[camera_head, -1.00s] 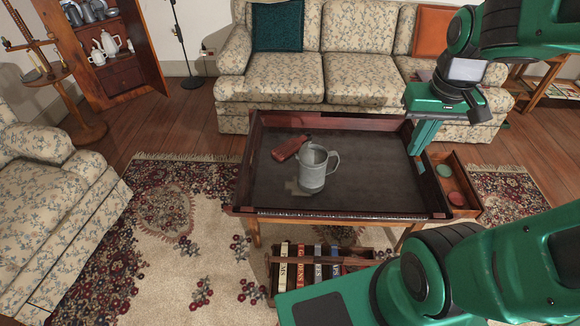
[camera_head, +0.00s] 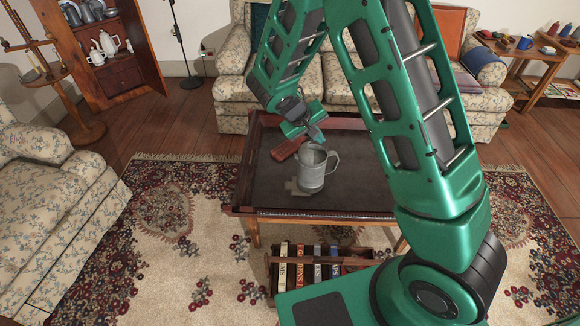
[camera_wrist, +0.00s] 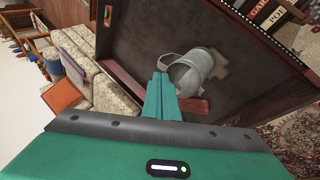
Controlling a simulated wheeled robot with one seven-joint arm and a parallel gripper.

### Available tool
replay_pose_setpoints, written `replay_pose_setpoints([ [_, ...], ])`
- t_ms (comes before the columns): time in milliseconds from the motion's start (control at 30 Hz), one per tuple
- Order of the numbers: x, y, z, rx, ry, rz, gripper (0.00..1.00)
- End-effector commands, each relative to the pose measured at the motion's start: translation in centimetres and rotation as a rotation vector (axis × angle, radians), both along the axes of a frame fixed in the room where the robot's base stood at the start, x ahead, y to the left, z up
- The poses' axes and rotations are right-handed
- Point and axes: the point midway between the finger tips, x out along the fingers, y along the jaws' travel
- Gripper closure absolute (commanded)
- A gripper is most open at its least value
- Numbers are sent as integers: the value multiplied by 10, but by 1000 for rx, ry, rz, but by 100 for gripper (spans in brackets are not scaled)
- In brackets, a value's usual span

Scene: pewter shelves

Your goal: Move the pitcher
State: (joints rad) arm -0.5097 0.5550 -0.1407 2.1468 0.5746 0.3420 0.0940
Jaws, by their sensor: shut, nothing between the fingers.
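A grey metal pitcher (camera_head: 313,172) with a side handle stands upright on the dark tray-topped table (camera_head: 360,195). It also shows in the wrist view (camera_wrist: 190,72), just beyond my fingertips and to the right. My gripper (camera_head: 317,138) is above the table, close over the pitcher's back side in the head view. In the wrist view my green fingers (camera_wrist: 160,78) are together with nothing between them. I cannot tell whether they touch the pitcher. White pitchers (camera_head: 108,43) stand in the wooden cabinet at the far left.
A red-brown object (camera_head: 287,149) lies behind the pitcher, and a small pale piece (camera_head: 296,188) lies beside its base. The table has a raised wooden rim. A book rack (camera_head: 318,262) stands in front. The sofa (camera_head: 232,75) is behind. My arm covers the table's right side.

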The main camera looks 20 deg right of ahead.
Motion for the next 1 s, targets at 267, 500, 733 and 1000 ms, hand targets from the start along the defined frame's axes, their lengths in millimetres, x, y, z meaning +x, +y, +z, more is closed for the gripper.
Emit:
replay_pose_setpoints([
  [267,28,25,-69,-240,-27,98,100],
  [500,44,51,-120,-449,-89,221,100],
  [733,50,81,-164,-645,-176,372,100],
  [1000,45,119,-208,-849,-303,575,100],
])
